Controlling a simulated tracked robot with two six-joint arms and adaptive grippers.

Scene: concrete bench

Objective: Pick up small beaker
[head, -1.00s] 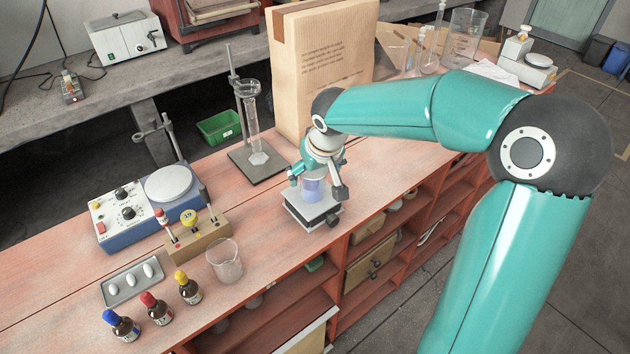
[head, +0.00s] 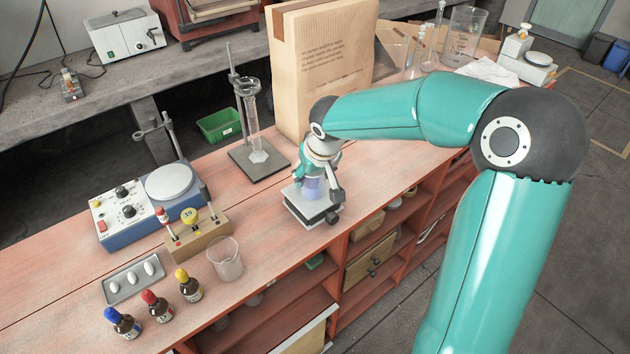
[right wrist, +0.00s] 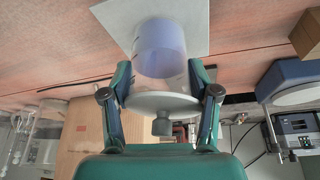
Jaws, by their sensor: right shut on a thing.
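The small beaker (head: 313,188) holds something bluish-violet and stands upright at the white-topped stand (head: 300,207) near the bench's front edge. My right gripper (head: 319,183) comes from above and is shut on this beaker. In the right wrist view the beaker (right wrist: 160,50) sits between the two fingers of the gripper (right wrist: 160,78), over the pale square top (right wrist: 196,22). The fingers partly cover the beaker in the head view. I cannot tell whether its base touches the top. My left gripper is not in view.
Left on the bench are a clear beaker (head: 226,260), a wooden block (head: 198,238), a blue hotplate (head: 128,226), a tray (head: 132,283) and dropper bottles (head: 189,286). Behind are a cylinder (head: 254,120) on a stand and a tall paper bag (head: 322,75).

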